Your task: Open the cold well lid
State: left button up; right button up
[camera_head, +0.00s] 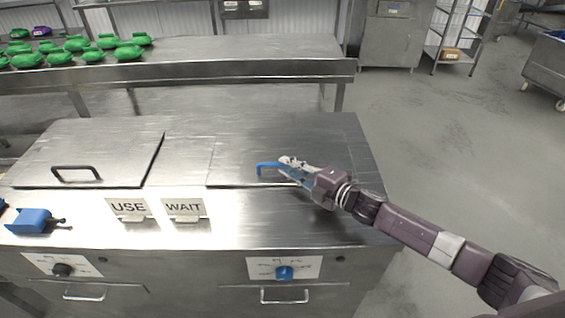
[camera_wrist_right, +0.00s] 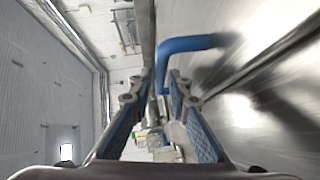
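The lid with the blue handle (camera_head: 300,135) lies flat and shut on the right side of the steel counter. Its blue handle (camera_head: 262,167) stands up near the front edge, and it also shows in the right wrist view (camera_wrist_right: 190,44). My right gripper (camera_head: 287,169) is at the right part of this handle and hides some of it. In the right wrist view its two fingers are apart, with one end of the handle between or just beyond the tips; I cannot tell whether they touch.
A second shut lid (camera_head: 95,150) with a black handle (camera_head: 76,172) lies at the left. USE (camera_head: 128,207) and WAIT (camera_head: 184,207) signs stand on the counter front. A blue object (camera_head: 32,220) lies at the left.

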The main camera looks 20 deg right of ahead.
jog(key=shift+x, duration=1.25)
jog(key=shift+c, duration=0.2)
jog(key=shift+f, duration=0.1)
grip_shut()
